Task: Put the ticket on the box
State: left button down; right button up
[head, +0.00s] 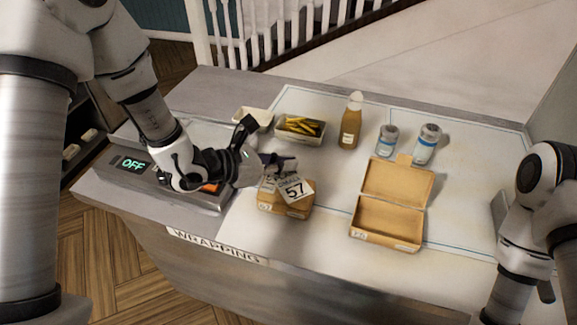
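A white ticket (295,189) marked 57 is at the fingertips of my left gripper (272,168). The gripper appears shut on the ticket's upper edge. The ticket is tilted and hangs over a closed cardboard box (286,208), covering part of its top; I cannot tell whether they touch. Another label shows partly behind the ticket. An open, empty cardboard box (392,205) stands to the right with its lid up. My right arm is at the right edge; its gripper is not visible.
A unit with an OFF display (133,165) is at left. The counter's front right is clear.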

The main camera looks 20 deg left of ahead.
pick_arm(q)
jog(key=w, duration=0.2)
jog(key=shift+w+f+p, duration=0.2)
jog(key=shift+w+p, duration=0.15)
notch_tip(320, 180, down, 3)
jog(key=shift+s+f+p, duration=0.1)
jog(key=shift+f+p, duration=0.05)
jog(key=shift+p, duration=0.45)
jog(key=shift+f, duration=0.1)
jog(key=shift+f+b, duration=0.2)
jog(key=shift+b, duration=0.15)
jog(key=c, duration=1.3)
grip_release()
jog(key=shift+r, duration=0.1)
